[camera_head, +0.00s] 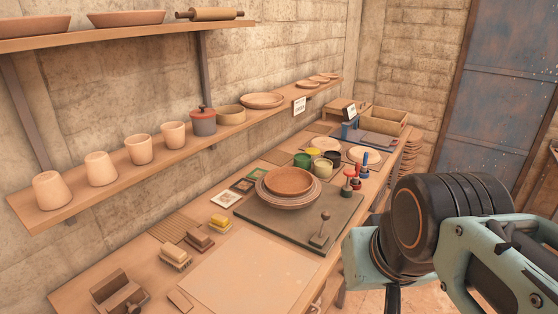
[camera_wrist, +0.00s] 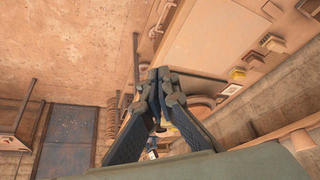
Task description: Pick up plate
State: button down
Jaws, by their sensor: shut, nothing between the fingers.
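A brown, shallow plate (camera_head: 289,180) lies on top of a stack of wider, paler plates (camera_head: 268,197) on the workbench, in the head view. The stack stands on a dark green mat (camera_head: 250,222). In the wrist view, part of a round brown rim (camera_wrist: 202,101) shows behind my fingers and looks like this stack. My gripper (camera_wrist: 158,90) is shut and empty, apart from the plates. Its fingers are not in the head view, where my arm fills the lower right.
A wall shelf (camera_head: 165,158) with cups, a lidded pot (camera_head: 203,123) and other plates runs above the bench. Paint jars (camera_head: 320,162), a stamp-like tool (camera_head: 320,232) and brushes (camera_head: 199,239) surround the stack. A pale board (camera_head: 250,270) lies clear in front.

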aim_at(284, 181)
jog(key=i+l, duration=0.55)
jog(key=i+l+u, duration=0.1)
jog(key=i+l, duration=0.4)
jog(key=l, duration=0.2)
